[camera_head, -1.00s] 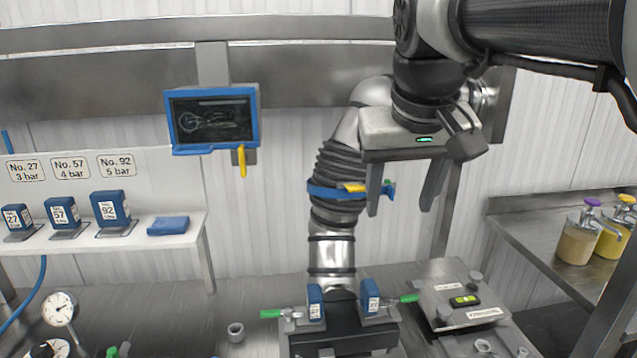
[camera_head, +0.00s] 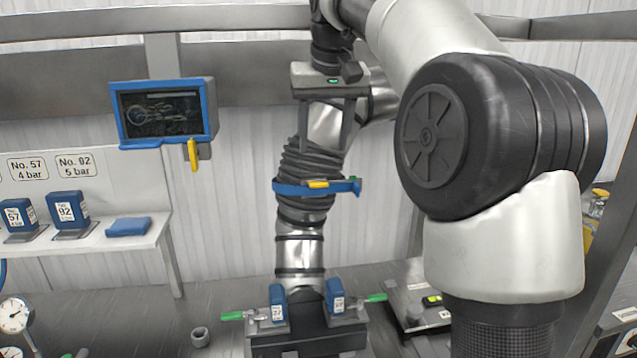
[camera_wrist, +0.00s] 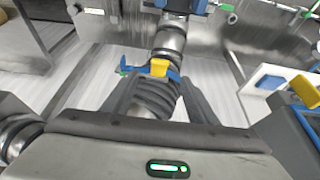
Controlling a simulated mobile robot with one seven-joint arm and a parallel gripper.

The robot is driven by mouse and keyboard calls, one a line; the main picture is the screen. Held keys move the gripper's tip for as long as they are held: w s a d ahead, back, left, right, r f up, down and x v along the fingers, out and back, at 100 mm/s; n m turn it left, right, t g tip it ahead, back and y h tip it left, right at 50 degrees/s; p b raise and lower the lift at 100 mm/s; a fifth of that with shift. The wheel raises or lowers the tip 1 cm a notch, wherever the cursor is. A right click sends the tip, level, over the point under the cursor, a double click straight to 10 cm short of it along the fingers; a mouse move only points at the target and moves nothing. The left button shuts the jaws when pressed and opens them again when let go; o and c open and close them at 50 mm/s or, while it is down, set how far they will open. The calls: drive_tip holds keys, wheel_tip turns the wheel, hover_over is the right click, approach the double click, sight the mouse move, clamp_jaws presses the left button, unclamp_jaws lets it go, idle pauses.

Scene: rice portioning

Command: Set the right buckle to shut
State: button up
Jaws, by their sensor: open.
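A blue collar (camera_head: 290,188) wraps the dark ribbed hose on the steel pipe. A yellow lever (camera_head: 317,184) lies across its front, and a blue lug (camera_head: 356,186) juts out at its right end. I cannot tell whether the buckle is latched. In the wrist view the yellow lever (camera_wrist: 159,67) and collar (camera_wrist: 135,59) show beyond the fingertips. My gripper (camera_head: 325,143) is open and empty, fingers down, above the collar in the head view. Two green handles, left (camera_head: 232,316) and right (camera_head: 376,298), stick out beside blue blocks at the pipe's foot.
My own arm covers much of the head view's right side. A blue-framed screen (camera_head: 163,112) hangs on the left. Numbered blue blocks stand on a white shelf (camera_head: 150,230) at left. A small metal cup (camera_head: 200,337) stands on the steel bench.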

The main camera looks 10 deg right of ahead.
sight(320, 183)
drive_tip(key=b+x, duration=0.1)
drive_tip(key=x, duration=1)
drive_tip(key=shift+r, duration=0.1)
